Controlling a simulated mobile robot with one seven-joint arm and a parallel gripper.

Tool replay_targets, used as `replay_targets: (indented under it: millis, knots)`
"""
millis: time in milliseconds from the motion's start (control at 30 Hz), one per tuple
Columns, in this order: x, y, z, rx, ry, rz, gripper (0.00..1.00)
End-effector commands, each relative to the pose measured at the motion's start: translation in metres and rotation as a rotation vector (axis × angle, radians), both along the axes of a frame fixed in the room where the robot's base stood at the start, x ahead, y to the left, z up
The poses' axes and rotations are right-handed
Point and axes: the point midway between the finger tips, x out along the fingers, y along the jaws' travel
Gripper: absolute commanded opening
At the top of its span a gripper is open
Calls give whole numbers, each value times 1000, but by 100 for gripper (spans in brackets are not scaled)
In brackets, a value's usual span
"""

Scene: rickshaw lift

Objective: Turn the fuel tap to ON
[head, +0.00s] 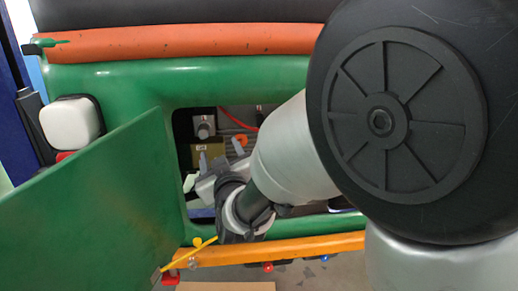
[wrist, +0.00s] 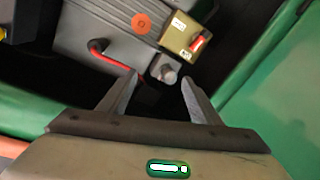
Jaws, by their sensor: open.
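Inside the open bay of the green body, a brass-coloured box (wrist: 180,42) with white labels and a small red part shows in the wrist view, just beyond my fingertips. It also shows in the head view (head: 209,153). A small grey block with a round metal knob (wrist: 165,70) appears between my fingertips in the wrist view and behind the brass box in the head view (head: 203,124). I cannot tell for sure which is the fuel tap, nor its setting. My gripper (wrist: 160,78) is open and empty, reaching into the bay; it also shows in the head view (head: 211,158).
A grey ribbed unit (wrist: 85,30) with an orange disc (wrist: 142,23) and red hose (wrist: 112,60) fills the bay. The green door (head: 95,190) stands open at left. The orange rail (head: 290,248) borders the bay. My arm hides its right part.

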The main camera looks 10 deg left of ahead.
Motion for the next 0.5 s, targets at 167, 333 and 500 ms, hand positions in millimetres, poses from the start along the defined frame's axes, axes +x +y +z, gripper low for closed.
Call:
replay_targets:
  millis: [167, 333, 500]
  knots:
    - [30, -32, -29, -321, -354, 159, 58]
    - [21, -55, -65, -589, -616, 342, 58]
    - [2, -72, -99, -741, -760, 489, 58]
